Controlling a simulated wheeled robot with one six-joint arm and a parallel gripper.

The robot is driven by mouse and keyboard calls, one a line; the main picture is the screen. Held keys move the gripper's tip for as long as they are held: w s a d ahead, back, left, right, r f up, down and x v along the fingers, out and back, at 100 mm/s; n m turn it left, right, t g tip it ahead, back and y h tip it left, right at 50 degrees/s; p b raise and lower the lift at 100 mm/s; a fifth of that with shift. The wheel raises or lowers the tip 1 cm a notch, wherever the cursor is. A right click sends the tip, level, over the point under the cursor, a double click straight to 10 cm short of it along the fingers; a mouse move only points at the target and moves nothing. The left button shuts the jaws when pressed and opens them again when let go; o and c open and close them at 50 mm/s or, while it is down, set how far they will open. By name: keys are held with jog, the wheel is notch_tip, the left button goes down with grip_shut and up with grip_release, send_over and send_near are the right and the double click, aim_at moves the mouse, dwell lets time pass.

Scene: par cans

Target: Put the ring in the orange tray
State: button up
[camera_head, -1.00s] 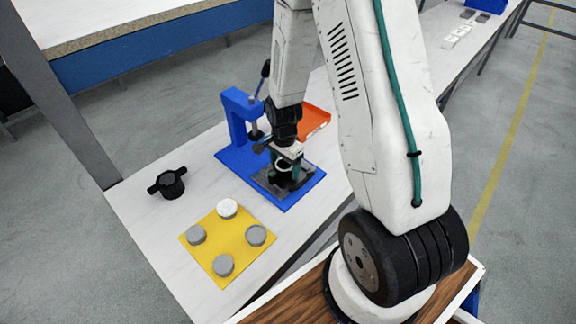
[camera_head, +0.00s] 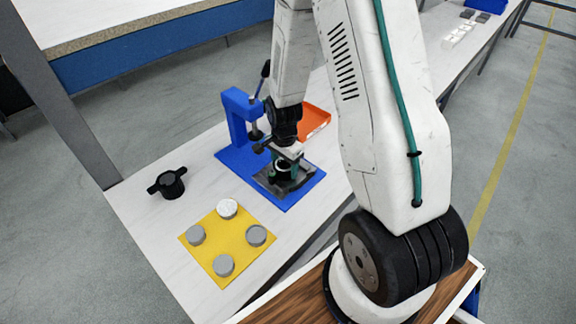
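The orange tray (camera_head: 318,121) lies behind my arm, to the right of the blue press, and is partly hidden by the arm. My gripper (camera_head: 283,173) points down over the dark plate on the press base, with its teal fingers low near that plate. A small pale ring (camera_head: 282,163) shows at the fingers. It is too small and too covered to tell whether the fingers are closed on it or only around it.
The blue press (camera_head: 238,118) with its lever stands on a blue base (camera_head: 302,192) close to my gripper. A yellow mat (camera_head: 226,258) with several grey discs and a black two-handled part (camera_head: 168,184) lie in front and left. The white bench (camera_head: 146,232) is clear around them.

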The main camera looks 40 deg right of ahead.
dwell(0.4)
jog(key=shift+r, duration=3)
jog(key=shift+r, duration=0.1)
jog(key=shift+r, duration=1.4)
